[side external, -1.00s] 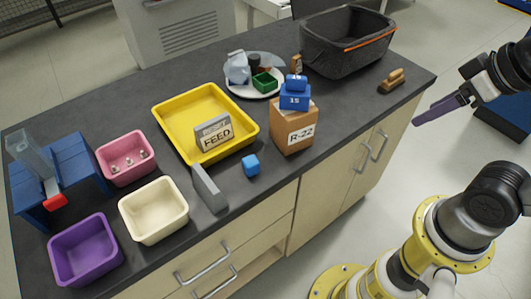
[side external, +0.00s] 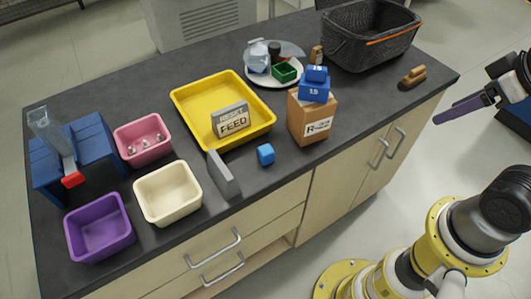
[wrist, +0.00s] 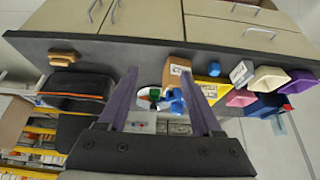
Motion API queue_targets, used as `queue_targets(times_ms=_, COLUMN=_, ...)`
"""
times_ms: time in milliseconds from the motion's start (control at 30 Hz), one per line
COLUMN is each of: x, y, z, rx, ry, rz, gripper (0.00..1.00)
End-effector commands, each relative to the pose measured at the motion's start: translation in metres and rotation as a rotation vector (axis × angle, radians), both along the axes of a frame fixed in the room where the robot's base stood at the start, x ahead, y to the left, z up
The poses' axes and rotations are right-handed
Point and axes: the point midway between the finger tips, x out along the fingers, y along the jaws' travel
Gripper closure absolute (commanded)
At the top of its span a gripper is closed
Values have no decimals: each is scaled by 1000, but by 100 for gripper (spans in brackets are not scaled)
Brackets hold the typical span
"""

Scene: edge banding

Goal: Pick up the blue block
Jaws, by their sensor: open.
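The blue block (side external: 265,154) is a small plain cube on the dark counter, near its front edge. It sits in front of the yellow tray and left of the cardboard box marked R-22 (side external: 312,118). It appears as a small blue patch in the wrist view (wrist: 214,69), right of the box. My gripper (side external: 437,121) has long purple fingers and is off the counter's right side, well away from the block. In the wrist view its fingers (wrist: 160,74) are spread, with nothing held between them.
A blue weight (side external: 314,90) stands on the box. A grey upright wedge (side external: 223,174) is just left of the block, and a FEED sign (side external: 231,120) is in the yellow tray (side external: 195,112). A dark basket (side external: 368,45) and wooden brush (side external: 412,77) are at the right.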

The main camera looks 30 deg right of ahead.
Motion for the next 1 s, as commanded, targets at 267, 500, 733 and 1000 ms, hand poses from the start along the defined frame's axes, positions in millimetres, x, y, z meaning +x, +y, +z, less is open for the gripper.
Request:
queue_targets(times_ms=267, x=0, y=0, z=0, rx=0, ry=0, rz=0, gripper=34)
queue_targets(times_ms=500, x=0, y=0, z=0, rx=0, ry=0, rz=0, gripper=20)
queue_targets(times_ms=733, x=0, y=0, z=0, rx=6, ry=0, rz=-11, gripper=20)
queue_targets(times_ms=1000, x=5, y=0, z=15, rx=193, ry=-19, rz=-352, gripper=20)
